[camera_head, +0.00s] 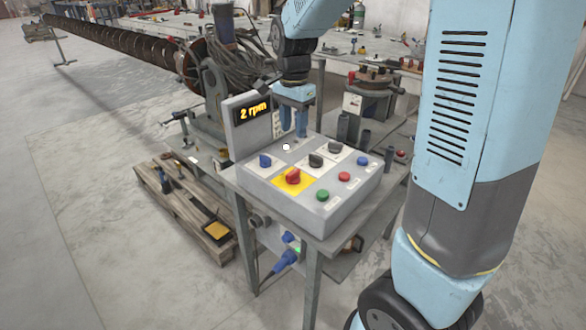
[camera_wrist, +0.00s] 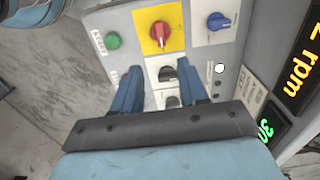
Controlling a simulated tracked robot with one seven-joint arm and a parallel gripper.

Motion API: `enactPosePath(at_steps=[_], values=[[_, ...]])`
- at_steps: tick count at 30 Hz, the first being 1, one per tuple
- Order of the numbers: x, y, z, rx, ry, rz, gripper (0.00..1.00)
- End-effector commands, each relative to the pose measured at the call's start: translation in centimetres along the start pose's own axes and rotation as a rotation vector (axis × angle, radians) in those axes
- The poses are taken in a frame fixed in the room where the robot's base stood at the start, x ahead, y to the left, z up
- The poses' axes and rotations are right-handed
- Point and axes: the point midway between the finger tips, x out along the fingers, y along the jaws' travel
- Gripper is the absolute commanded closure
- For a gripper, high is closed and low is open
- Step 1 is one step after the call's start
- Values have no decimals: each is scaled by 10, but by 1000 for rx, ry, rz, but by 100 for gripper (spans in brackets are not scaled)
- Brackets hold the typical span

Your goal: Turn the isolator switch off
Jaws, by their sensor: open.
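The isolator switch is a red rotary knob (camera_head: 293,176) on a yellow plate (camera_head: 281,183) at the front of the grey control box. It also shows at the top of the wrist view as a red knob (camera_wrist: 160,33) on its yellow plate. My gripper (camera_head: 293,133) is open and empty above the back part of the box. In the wrist view its two blue fingers (camera_wrist: 157,78) point toward the panel, spread apart, with black knobs (camera_wrist: 168,74) between them. The red knob lies beyond the fingertips, apart from them.
Blue knobs (camera_head: 265,161), black knobs (camera_head: 316,159), a green button (camera_head: 322,195) and a red button (camera_head: 344,176) share the panel. A raised display (camera_head: 253,111) reading "2 rpm" stands at its back left. A pallet with tools (camera_head: 185,215) lies on the floor at left.

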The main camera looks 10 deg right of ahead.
Motion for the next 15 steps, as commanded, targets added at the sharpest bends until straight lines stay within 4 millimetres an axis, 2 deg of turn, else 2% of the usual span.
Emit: enactPosePath(at_steps=[8,15], values=[[23,-2,0,8,-1,8,57],[65,-1,0,8,-2,9,57]])
